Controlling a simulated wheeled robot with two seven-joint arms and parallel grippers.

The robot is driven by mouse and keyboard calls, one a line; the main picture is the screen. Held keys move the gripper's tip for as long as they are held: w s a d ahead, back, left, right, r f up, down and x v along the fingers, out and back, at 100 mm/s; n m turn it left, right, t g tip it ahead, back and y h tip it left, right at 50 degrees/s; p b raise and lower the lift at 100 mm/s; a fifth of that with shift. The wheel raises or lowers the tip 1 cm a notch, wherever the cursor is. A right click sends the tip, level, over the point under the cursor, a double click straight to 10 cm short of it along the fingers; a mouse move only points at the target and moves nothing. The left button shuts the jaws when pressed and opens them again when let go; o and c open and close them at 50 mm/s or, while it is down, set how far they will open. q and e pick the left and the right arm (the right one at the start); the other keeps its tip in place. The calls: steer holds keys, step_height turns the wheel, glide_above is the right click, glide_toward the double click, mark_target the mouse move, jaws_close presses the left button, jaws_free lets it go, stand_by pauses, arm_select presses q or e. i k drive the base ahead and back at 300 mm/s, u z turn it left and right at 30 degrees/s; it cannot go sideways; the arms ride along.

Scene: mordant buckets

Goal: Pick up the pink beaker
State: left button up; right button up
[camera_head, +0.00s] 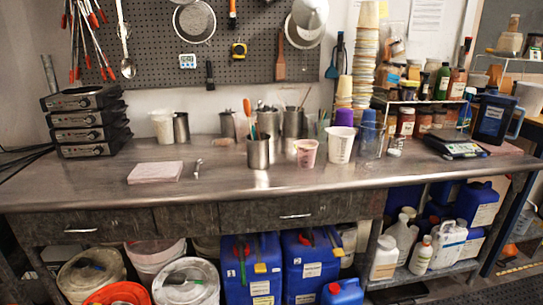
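A small pink beaker (306,153) stands upright on the metal workbench (232,188), near the middle of its top. A larger white beaker (340,146) with faint markings stands just to its right. A steel cup with tools in it (258,154) stands to its left. Neither of my grippers shows in the head view, so nothing is seen holding the pink beaker.
A pink pad (155,172) lies at left, beside stacked black devices (88,122). A scale (454,145) sits at right. The bench's front strip is mostly clear. Buckets and blue canisters (311,262) stand below.

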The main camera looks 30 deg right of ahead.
mark_target(306, 155)
steer(key=u, duration=0.45)
steer(key=i, duration=1)
steer(key=z, duration=0.55)
steer(key=i, duration=0.75)
steer(key=z, duration=0.8)
